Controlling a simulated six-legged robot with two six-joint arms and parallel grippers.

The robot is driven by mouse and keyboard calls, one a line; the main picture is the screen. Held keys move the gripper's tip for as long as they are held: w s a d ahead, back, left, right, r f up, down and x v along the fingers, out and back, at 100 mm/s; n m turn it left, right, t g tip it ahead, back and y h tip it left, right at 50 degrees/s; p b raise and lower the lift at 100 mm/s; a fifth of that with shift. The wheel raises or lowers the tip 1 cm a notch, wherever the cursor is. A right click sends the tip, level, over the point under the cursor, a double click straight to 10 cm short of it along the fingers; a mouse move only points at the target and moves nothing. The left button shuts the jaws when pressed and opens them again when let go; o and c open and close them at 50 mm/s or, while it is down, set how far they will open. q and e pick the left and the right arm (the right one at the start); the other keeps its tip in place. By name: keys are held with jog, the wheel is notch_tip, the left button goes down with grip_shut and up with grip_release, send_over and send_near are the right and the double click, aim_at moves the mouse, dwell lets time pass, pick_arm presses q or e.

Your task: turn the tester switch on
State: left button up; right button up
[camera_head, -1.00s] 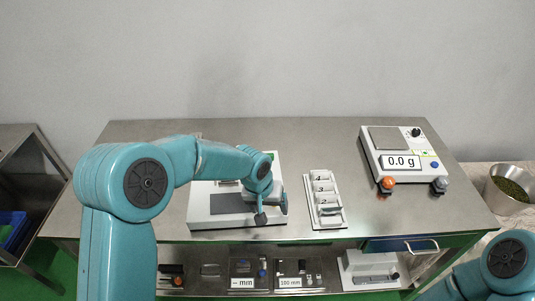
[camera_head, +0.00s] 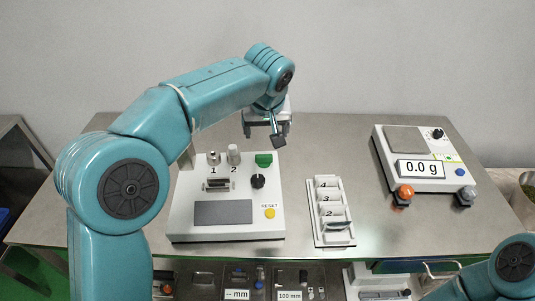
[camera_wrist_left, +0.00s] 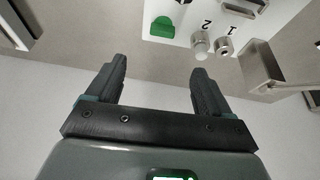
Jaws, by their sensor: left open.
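The tester (camera_head: 180,222) is a white box with a dark grey blank screen (camera_head: 222,212), on the left half of the table. On it are posts marked 1 (camera_head: 213,158) and 2 (camera_head: 234,154), a green switch (camera_head: 264,160), a black knob (camera_head: 258,181) and a yellow RESET button (camera_head: 269,213). My left gripper (camera_head: 265,127) is open and empty, above the tester's far edge and apart from it. In the left wrist view the green switch (camera_wrist_left: 161,26) lies beyond the open fingers (camera_wrist_left: 160,70). My right gripper is out of view; only part of that arm shows.
A numbered white rack (camera_head: 329,240) stands right of the tester. A scale (camera_head: 420,169) reading 0.0 g, with orange and grey knobs in front, is farther right. A metal bracket (camera_wrist_left: 262,68) shows near the posts. The table middle behind the rack is clear.

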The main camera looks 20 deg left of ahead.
aim_at(264, 156)
pick_arm(q)
jog(key=x, duration=1.6)
jog(key=shift+s+a, duration=0.1)
jog(key=shift+s, duration=0.05)
jog(key=c, duration=1)
jog(key=shift+c, duration=0.2)
